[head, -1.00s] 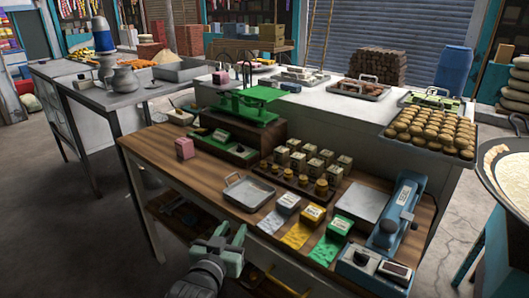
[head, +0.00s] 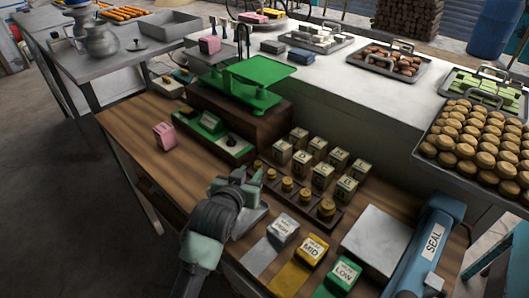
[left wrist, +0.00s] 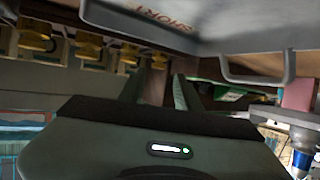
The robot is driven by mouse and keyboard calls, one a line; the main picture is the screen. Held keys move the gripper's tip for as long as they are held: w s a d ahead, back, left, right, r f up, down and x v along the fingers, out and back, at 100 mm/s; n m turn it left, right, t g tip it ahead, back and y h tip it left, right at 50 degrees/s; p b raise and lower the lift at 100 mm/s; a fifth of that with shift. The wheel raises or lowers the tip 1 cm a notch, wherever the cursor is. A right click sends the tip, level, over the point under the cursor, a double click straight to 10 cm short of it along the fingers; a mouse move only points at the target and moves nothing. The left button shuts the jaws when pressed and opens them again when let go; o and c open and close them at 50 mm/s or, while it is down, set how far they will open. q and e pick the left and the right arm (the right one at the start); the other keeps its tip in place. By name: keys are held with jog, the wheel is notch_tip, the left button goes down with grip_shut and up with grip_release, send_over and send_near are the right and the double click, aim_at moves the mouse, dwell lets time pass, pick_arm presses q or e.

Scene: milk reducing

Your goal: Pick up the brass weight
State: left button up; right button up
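Several brass weights (head: 305,195) stand upright in a row in a dark wooden rack (head: 318,222), growing larger toward the right. They also show at the upper left of the left wrist view (left wrist: 88,48). My left gripper (head: 249,180) is beside the left end of the rack, above a metal tray (head: 252,218) that it mostly hides. Its two fingers (left wrist: 158,92) stand apart in the left wrist view, with no weight seen between them. I cannot tell if it touches anything. My right gripper is not in view.
Several labelled boxes (head: 322,177) stand behind the weights. A green scale (head: 258,82) stands behind, and a pink block (head: 165,136) to the left. Labelled blocks (head: 312,249) and a blue sealer (head: 432,242) are at the front right. The bench's left part has bare wood.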

aim_at(258, 163)
pick_arm(q)
jog(key=shift+w+d+f, duration=0.1)
jog(key=shift+w+d, duration=0.05)
jog(key=shift+w, duration=0.5)
jog(key=shift+w+d+p, duration=0.15)
jog(key=shift+w+p, duration=0.1)
jog(key=shift+p, duration=0.05)
jog(key=x, duration=0.4)
jog(key=shift+w+d+f+p, duration=0.15)
jog(key=shift+w+f+p, duration=0.15)
jog(key=shift+p, duration=0.1)
jog(key=shift+s, duration=0.1)
grip_shut()
